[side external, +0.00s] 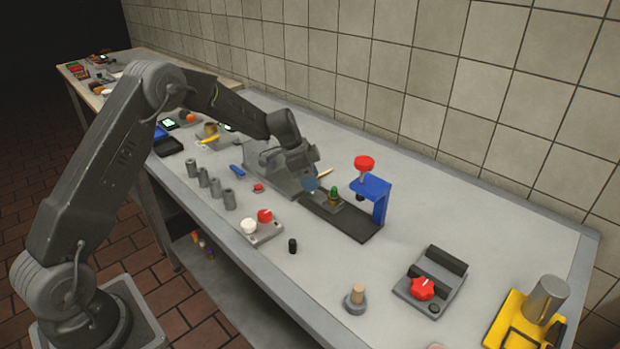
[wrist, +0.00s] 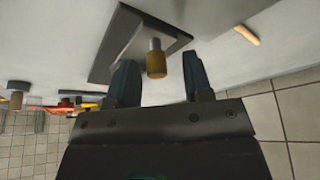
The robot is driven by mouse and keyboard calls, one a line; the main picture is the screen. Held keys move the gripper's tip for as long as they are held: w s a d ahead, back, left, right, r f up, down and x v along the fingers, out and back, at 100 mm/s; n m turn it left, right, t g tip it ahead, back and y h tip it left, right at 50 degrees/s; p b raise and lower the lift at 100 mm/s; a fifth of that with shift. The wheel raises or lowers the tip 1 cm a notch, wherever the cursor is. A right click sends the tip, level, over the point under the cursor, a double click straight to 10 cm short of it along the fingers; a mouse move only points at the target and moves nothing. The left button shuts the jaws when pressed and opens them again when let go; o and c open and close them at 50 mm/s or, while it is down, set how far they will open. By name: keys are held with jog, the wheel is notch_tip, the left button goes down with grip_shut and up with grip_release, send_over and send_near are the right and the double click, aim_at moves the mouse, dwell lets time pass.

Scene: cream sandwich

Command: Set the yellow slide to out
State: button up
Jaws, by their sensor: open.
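A short yellow cylindrical knob (wrist: 156,65) on a pale metal stem shows in the wrist view. It stands out from a raised grey block on a dark plate (wrist: 118,42), and looks like the handle of the yellow slide. No in or out marking can be read. My gripper (wrist: 160,57) is open, with one blue-grey finger on each side of the knob, and a gap shows beside each finger. In the side external view my gripper (side external: 311,184) is low over the bench, by a grey housing (side external: 262,160), and hides the knob there.
A blue press with a red knob (side external: 364,162) stands just right of my gripper on a dark base, with a green-topped piece (side external: 333,192) beside it. A thin yellow stick (side external: 325,173) lies behind. Grey cylinders (side external: 216,188) stand at left. The tiled wall bounds the back.

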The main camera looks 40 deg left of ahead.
jog(key=v, duration=1.3)
jog(key=shift+r, duration=0.35)
jog(key=shift+s+a, duration=0.1)
jog(key=shift+a, duration=0.05)
jog(key=s+d+r+n+y, duration=0.1)
jog(key=s+d+r+n, duration=0.1)
jog(key=s+d+r, duration=0.45)
jog(key=s+d+r+n+y, duration=0.1)
jog(key=s+d+r+n, duration=0.15)
jog(key=s, duration=0.65)
jog(key=s+d+f+n+t, duration=0.1)
jog(key=s+d+n, duration=0.1)
jog(key=s, duration=0.6)
jog(key=s+d+f+n+t+y, duration=0.1)
jog(key=s+d+n, duration=0.1)
jog(key=s, duration=0.7)
jog(key=shift+d, duration=0.45)
jog(key=shift+f+n, duration=0.1)
jog(key=shift+n, duration=0.15)
